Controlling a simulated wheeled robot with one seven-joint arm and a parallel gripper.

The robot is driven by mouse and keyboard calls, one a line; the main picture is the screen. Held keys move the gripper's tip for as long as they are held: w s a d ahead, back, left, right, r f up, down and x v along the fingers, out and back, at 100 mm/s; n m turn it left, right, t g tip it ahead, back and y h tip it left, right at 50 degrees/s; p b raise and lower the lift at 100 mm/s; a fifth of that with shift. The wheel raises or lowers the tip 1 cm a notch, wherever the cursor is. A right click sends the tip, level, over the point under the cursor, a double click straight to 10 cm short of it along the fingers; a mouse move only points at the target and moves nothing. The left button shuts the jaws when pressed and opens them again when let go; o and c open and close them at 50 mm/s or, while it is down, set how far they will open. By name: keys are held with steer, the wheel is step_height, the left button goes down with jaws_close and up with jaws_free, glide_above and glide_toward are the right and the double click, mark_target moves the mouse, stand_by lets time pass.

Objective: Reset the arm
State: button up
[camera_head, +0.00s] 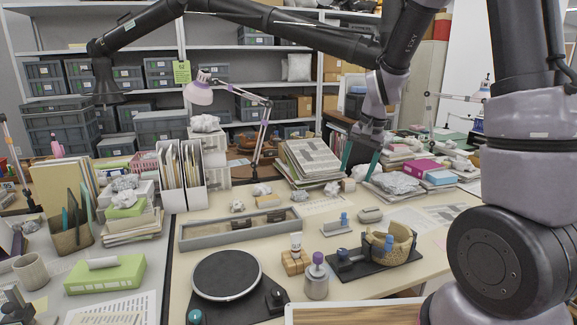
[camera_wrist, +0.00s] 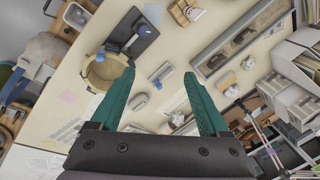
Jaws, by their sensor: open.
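My gripper (camera_head: 361,163) hangs over the back right of the desk, above the paper stacks, with its teal fingers apart. In the wrist view my gripper (camera_wrist: 172,88) is open, with nothing between the fingers. A tan, incomplete bowl-like vessel (camera_head: 401,243) stands on a black stand (camera_head: 350,268) at the desk's right, well in front of the gripper. The vessel also shows in the wrist view (camera_wrist: 104,72), left of the fingers. A blue clip-like piece (camera_head: 389,243) is at the vessel.
A grey tray (camera_head: 190,243) with dark pieces lies mid-desk. Newspapers (camera_head: 310,158) and crumpled paper (camera_head: 396,183) are near my gripper. A lamp (camera_head: 199,93) rises at the back.

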steer(key=s+d+r+n+t, duration=0.1)
steer(key=s+d+r+t, duration=0.1)
steer(key=s+r, duration=0.8)
steer(key=s+d+r+t, duration=0.2)
steer(key=s+r+t, duration=0.1)
steer(key=s+r, duration=0.6)
steer(key=shift+s+d+r+n, duration=0.3)
steer(key=shift+s+r+n, duration=0.1)
steer(key=shift+r, duration=0.45)
